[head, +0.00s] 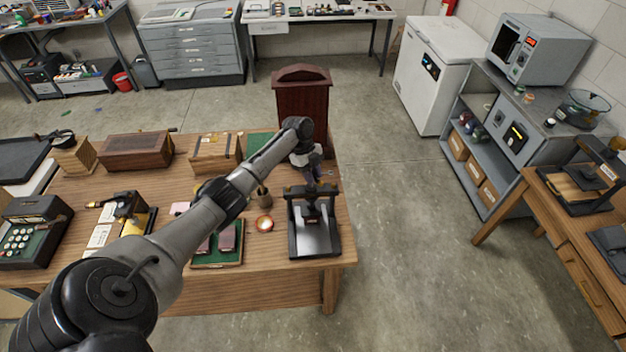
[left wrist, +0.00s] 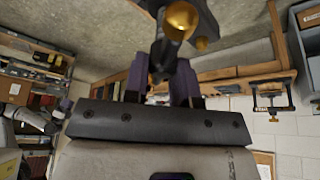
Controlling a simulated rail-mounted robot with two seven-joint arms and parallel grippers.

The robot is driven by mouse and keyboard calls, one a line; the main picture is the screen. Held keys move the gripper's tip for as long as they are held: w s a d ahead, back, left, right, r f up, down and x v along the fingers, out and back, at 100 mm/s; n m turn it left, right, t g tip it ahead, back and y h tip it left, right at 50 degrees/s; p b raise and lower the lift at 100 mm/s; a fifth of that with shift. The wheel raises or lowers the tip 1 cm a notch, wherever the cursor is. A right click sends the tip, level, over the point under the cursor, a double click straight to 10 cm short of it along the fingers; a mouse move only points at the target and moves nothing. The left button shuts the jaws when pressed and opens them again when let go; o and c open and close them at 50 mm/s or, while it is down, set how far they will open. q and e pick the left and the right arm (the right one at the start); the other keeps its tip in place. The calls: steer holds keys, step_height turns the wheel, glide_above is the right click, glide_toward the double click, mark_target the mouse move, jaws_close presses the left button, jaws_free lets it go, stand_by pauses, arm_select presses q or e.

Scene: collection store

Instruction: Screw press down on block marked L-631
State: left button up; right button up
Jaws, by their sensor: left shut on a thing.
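A black screw press (head: 293,240) with a bright metal bed stands at the right end of the wooden table. My left gripper (head: 314,178) is above it, shut on the dark handle of the press. In the left wrist view, the purple-grey fingers (left wrist: 162,82) close around this dark bar, and a brass ball (left wrist: 181,20) shows at its end. A small reddish patch shows under the screw, but I cannot tell whether it is the block. No L-631 marking is legible. My right gripper is not seen.
A green tray (head: 216,264) with dark red blocks (head: 227,238) lies left of the press. A small glowing dish (head: 264,224) stands between them. Wooden boxes (head: 214,153) line the table's back. Another press (head: 584,188) stands on the right table. Open floor lies between the tables.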

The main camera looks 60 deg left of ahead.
arm_select(q)
steer(key=m+b, duration=0.1)
steer(key=m+g+b, duration=0.1)
steer(key=m+b, duration=0.1)
steer(key=shift+s+f+m, duration=0.1)
steer(key=shift+f+m, duration=0.15)
steer(key=shift+m, duration=0.15)
steer(key=m+g+b, duration=0.1)
steer(key=m+b, duration=0.1)
steer(key=m, duration=0.1)
steer(key=shift+s+m+g+y, duration=0.15)
steer(key=shift+m+g+y, duration=0.15)
steer(key=shift+g, duration=0.1)
steer(key=m, duration=0.1)
steer(key=m+g+b, duration=0.1)
steer(key=m, duration=0.1)
steer(key=shift+s+a+r+y, duration=0.1)
steer(key=shift+a+r+y, duration=0.1)
steer(key=shift+y, duration=0.2)
steer(key=shift+m+g+y+b, duration=0.3)
steer(key=shift+m+g+b, duration=0.1)
steer(key=shift+m, duration=1)
steer(key=shift+s, duration=0.1)
steer(key=o, duration=0.9)
